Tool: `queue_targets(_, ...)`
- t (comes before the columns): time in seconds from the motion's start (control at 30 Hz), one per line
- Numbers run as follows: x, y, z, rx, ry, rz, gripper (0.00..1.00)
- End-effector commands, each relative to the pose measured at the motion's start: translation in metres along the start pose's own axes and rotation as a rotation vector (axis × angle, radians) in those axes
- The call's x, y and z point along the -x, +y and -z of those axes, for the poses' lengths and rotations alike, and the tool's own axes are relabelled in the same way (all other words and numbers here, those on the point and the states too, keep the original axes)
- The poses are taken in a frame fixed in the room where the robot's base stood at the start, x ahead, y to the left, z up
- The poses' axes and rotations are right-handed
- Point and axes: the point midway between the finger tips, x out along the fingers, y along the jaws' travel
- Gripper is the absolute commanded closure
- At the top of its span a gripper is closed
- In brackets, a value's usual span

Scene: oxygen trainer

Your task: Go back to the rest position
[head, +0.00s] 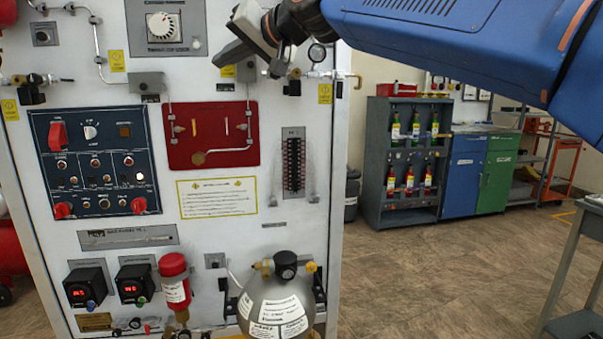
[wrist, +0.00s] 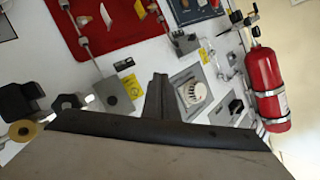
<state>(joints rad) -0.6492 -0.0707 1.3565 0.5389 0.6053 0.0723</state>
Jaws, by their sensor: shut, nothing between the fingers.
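My gripper (head: 246,50) is at the top middle of the head view, in front of the upper part of the white trainer panel (head: 250,235). Its fingers are shut with nothing between them. In the wrist view the gripper (wrist: 157,95) covers the lower part of the picture. Beyond it are a white dial (wrist: 192,92) on a square plate and the red plate (wrist: 95,28). My blue arm reaches in from the upper right of the head view. Whether the gripper touches the panel cannot be told.
A dark blue control box (head: 95,160) and a grey gas cylinder (head: 275,305) are on the panel. A red cylinder (wrist: 268,90) shows in the wrist view. Open floor (head: 450,270) lies between.

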Motion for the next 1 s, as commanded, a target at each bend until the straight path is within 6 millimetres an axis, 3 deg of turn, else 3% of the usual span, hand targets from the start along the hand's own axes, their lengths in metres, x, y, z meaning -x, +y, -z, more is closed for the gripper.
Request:
queue_targets(0.03, 0.018, 0.026, -0.009, 0.007, -0.012, -0.047, 1.00)
queue_targets(0.2, 0.070, 0.107, -0.053, 0.028, -0.073, -0.199, 1.00)
queue_targets(0.5, 0.171, 0.226, -0.154, 0.036, -0.193, -0.444, 1.00)
queue_targets(0.77, 0.259, 0.306, -0.262, 0.014, -0.311, -0.636, 1.00)
queue_targets(1.0, 0.336, 0.362, -0.375, -0.028, -0.429, -0.796, 1.00)
